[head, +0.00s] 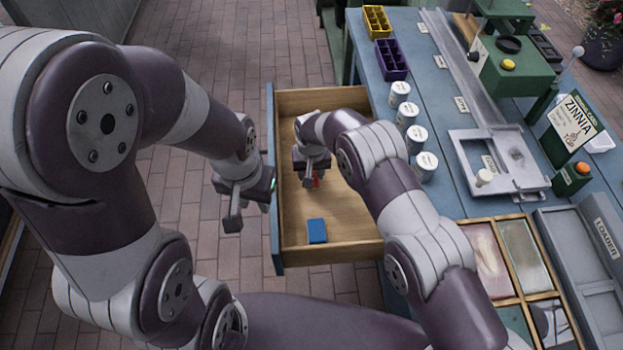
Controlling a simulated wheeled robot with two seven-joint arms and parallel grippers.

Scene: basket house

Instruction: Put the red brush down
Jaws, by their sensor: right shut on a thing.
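A blue block (317,231) lies in the drawer's near part. The blue workbench (436,100) to the right carries several white jars (407,115), a purple crate (391,60), a yellow crate (377,22) and a green machine (513,68). Brick floor is clear left of the drawer.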

